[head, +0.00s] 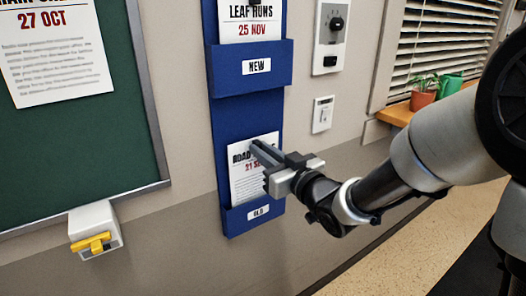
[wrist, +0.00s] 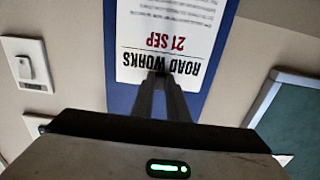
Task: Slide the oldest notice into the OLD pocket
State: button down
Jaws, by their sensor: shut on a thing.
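The ROAD WORKS notice dated 21 SEP (head: 242,184) is a white sheet, upright against the blue wall holder. My gripper (head: 257,147) is shut on its top edge, near the heading. In the wrist view the notice (wrist: 190,20) appears upside down, with the fingertips (wrist: 160,80) at the ROAD WORKS line. The blue OLD pocket (head: 236,221) is at the bottom of the holder. The notice's lower edge meets the pocket's rim; how far it sits behind the front is hidden. The LEAF RUNS notice, 25 NOV (head: 250,30), stands in the NEW pocket (head: 226,78) above.
A green board (head: 120,140) with a 27 OCT notice (head: 60,60) hangs at left. A white box with a yellow part (head: 95,230) is below it. A wall switch (head: 322,114) and dial panel (head: 331,35) are right of the holder. Plants stand on the windowsill (head: 395,113).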

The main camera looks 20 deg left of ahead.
aim_at(255, 167)
jog(key=shift+f+b, duration=1.25)
jog(key=shift+f, duration=1.95)
jog(key=c, duration=1.7)
grip_release()
jog(key=shift+o, duration=0.2)
